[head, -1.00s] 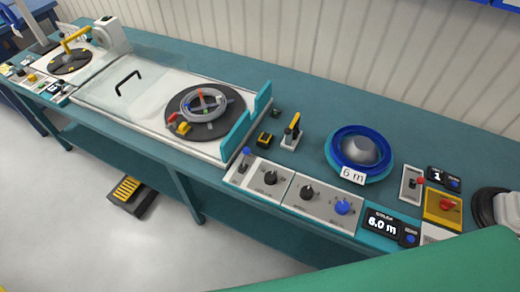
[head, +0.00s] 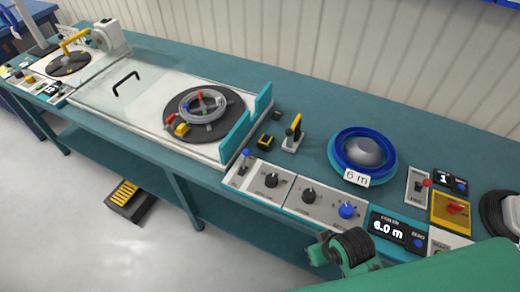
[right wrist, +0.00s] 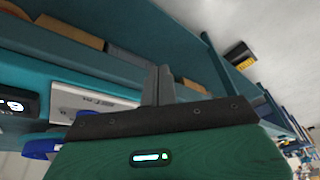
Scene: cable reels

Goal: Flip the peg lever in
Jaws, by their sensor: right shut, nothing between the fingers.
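Several levers show in the head view, and I cannot tell by a label which is the peg lever. A blue-knobbed lever (head: 245,157) stands upright at the left end of the control panel (head: 325,215). A yellow-and-black lever (head: 294,131) stands upright on a small white base behind the panel. A red-knobbed lever (head: 424,184) sits on a white plate at the right. My right gripper (right wrist: 158,85) is shut and empty in the right wrist view, beside the bench front. My left gripper is not in view.
The turntable (head: 212,128) carries a grey coil, with teal guards at its right. A blue reel (head: 362,153) marked 6 m stands behind the panel. A meter (head: 388,227) reads 6.0 m. A yellow foot pedal (head: 127,193) lies on the floor.

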